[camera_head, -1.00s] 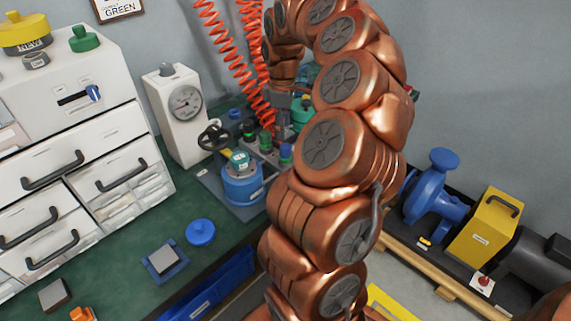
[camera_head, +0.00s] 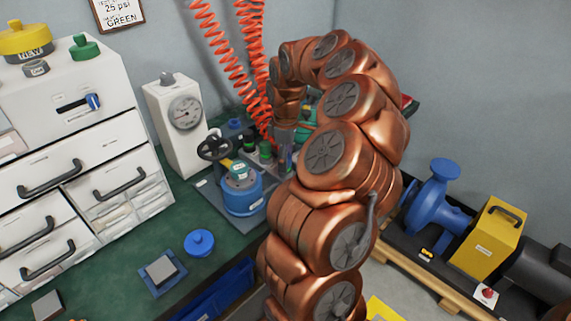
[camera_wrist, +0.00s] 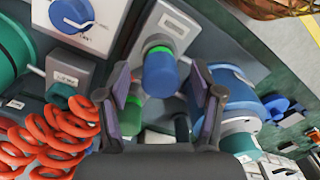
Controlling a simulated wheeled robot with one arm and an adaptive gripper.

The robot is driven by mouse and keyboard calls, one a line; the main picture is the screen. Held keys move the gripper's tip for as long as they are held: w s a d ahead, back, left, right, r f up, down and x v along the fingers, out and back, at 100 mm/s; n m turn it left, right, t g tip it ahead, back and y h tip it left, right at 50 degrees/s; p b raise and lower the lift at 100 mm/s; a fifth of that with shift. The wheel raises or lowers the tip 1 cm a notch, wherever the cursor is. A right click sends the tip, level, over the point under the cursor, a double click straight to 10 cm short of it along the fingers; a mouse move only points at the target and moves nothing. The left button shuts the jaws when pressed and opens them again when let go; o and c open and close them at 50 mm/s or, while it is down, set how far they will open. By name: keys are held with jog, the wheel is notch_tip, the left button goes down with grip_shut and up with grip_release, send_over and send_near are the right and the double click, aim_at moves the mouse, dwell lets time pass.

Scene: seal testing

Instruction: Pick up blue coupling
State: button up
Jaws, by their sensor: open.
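The blue coupling (camera_wrist: 160,75) shows in the wrist view as an upright blue cylinder with a green ring, on a grey block. It lies between the two spread fingers of my gripper (camera_wrist: 161,92), with gaps on both sides. I cannot tell how far the fingers have come down along it. In the head view my gripper (camera_head: 284,140) is over the fixture at the back of the bench and mostly hides the coupling.
Orange coiled hoses (camera_head: 258,75) hang beside my gripper. A blue round vessel (camera_head: 243,193) and a black handwheel (camera_head: 215,147) stand to the left. A white gauge box (camera_head: 176,115) is behind. A blue lidded piece (camera_head: 199,242) lies on the green bench.

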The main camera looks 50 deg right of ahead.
grip_shut()
dwell(0.4)
jog(key=shift+r, duration=0.1)
